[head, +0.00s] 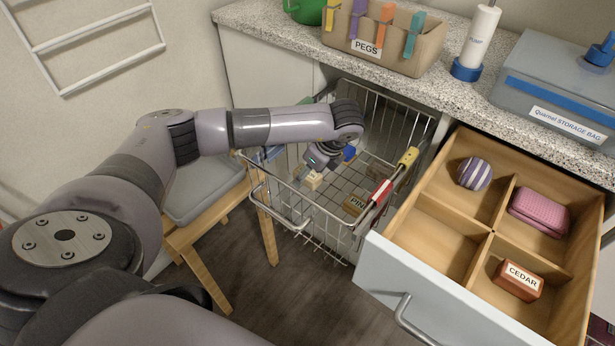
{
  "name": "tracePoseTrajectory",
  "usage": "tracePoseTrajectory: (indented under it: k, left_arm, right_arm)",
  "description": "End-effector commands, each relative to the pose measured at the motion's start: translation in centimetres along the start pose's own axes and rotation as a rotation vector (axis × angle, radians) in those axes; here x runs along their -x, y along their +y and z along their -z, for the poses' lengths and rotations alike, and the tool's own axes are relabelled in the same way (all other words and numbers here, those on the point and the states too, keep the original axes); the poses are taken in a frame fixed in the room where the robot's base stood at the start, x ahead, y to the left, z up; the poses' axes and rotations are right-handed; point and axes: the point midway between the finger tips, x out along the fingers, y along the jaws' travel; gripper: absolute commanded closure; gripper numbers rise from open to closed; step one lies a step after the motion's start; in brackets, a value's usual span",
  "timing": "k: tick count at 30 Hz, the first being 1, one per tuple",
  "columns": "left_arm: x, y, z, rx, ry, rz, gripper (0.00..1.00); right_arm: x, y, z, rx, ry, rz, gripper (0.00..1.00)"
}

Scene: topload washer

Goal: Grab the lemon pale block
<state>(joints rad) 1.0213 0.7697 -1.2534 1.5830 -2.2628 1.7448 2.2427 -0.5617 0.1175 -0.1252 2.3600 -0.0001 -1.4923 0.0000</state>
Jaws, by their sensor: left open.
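A small pale yellowish block (314,180) sits in the wire basket (300,217), toward its left side. It looks like the lemon block, but any label on it is too small to read. My left gripper (318,167) is inside the basket, open, just above and beside the pale block. The block is not visibly held. The fingertips are small and partly hidden by the wrist, so I cannot tell whether they touch it. My right gripper is not in view.
A tan block marked PIN (355,204) and a blue item (349,153) are also in the basket. An open divided drawer (430,236) at right holds a CEDAR block (518,280).

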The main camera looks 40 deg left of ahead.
Motion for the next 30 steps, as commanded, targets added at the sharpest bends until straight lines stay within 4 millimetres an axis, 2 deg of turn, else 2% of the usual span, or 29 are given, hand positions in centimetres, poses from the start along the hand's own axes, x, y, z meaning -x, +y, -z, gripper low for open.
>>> tracePoseTrajectory:
  k: [3,26,30]
  left_arm:
    - [0.03,0.01,-0.01,0.0,0.0,0.0,0.44]
    - [0.07,0.0,0.0,0.0,0.0,0.0,0.95]
    - [0.08,0.0,-0.01,0.0,0.0,0.0,0.95]
  right_arm:
    - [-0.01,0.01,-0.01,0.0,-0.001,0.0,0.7]
    - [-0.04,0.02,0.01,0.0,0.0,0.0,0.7]
    - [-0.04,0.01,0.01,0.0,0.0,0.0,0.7]
